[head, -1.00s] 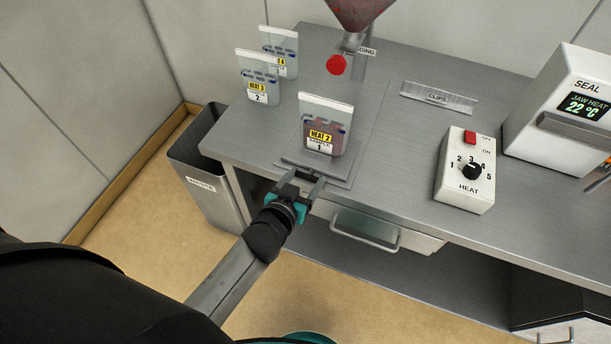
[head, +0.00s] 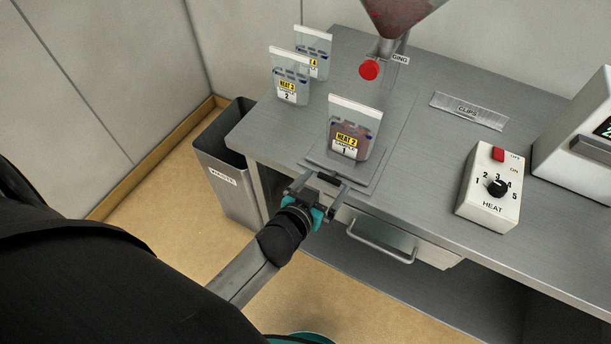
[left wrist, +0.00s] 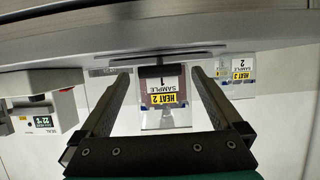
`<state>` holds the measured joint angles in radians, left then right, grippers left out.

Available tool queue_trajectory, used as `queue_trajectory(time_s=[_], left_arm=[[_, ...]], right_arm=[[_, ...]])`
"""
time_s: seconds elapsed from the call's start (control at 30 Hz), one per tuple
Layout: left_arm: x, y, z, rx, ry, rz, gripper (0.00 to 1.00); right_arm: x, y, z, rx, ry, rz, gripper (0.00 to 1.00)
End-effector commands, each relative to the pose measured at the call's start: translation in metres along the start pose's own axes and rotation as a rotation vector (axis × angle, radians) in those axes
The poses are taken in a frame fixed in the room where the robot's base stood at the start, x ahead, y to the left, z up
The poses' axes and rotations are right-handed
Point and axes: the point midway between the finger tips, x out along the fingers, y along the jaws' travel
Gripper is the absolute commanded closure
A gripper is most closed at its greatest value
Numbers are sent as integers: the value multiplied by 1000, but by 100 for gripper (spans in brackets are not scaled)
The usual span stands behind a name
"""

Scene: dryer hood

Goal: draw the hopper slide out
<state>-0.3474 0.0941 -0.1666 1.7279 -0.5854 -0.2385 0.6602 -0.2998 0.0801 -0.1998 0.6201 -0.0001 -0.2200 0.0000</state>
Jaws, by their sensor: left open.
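The hopper (head: 400,14) is a dark red funnel at the top edge of the head view, partly cut off. A red round knob (head: 370,70) sits by its grey spout (head: 388,50), apparently the slide's knob. My left gripper (head: 320,184) is open at the table's front edge, well below and apart from the knob. Its fingers lie on either side of a dark tab on a flat grey plate (head: 372,183). A bag labelled HEAT 2, SAMPLE 1 (head: 352,135) stands on that plate. In the left wrist view, the bag (left wrist: 163,98) appears upside down between the open fingers (left wrist: 160,76). My right gripper is not in view.
Two more sample bags stand at the back left, one marked HEAT 3 (head: 290,85). A heat control box (head: 490,190), a CLIPS strip (head: 468,110) and a white sealer (head: 580,150) are to the right. A drawer (head: 385,240) is below the tabletop. A waste bin (head: 230,180) stands left.

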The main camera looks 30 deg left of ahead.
Motion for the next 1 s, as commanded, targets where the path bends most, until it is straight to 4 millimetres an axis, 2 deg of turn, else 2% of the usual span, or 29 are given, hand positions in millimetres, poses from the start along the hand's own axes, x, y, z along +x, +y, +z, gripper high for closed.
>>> queue_trajectory(time_s=[0.6, 0.8, 1.0], left_arm=[[-104, 0, 1, -2, -4, 0, 0], [-128, 0, 0, -1, -2, -1, 0], [-139, 0, 0, -1, -1, -1, 0]], right_arm=[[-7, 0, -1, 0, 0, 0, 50], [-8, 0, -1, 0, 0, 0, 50], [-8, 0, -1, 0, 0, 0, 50]])
